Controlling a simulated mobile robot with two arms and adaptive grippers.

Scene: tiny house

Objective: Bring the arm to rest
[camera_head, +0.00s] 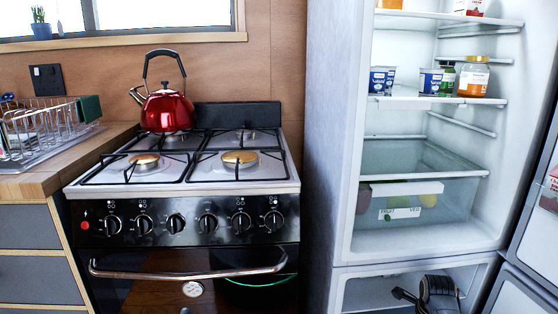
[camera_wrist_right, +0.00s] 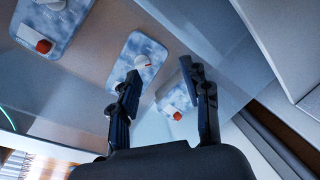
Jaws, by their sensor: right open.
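My right gripper (camera_head: 426,294) shows at the bottom right of the head view, dark and in front of the lower compartment of the open fridge (camera_head: 330,150). In the right wrist view the right gripper (camera_wrist_right: 163,88) has its two dark fingers spread apart with nothing held between them. Beyond the fingers are blue-and-white mottled rectangular pieces, one (camera_wrist_right: 140,62) behind the left finger and another (camera_wrist_right: 178,97) behind the gap. They carry small red or white round parts. I cannot tell whether the fingers touch them. My left gripper is in neither view.
A stove (camera_head: 185,185) with a red kettle (camera_head: 167,110) stands left of the fridge. A wooden counter with a dish rack (camera_head: 42,128) is at far left. Fridge shelves hold jars (camera_head: 474,77) and tubs (camera_head: 382,80). The open fridge door (camera_head: 540,215) bounds the right side.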

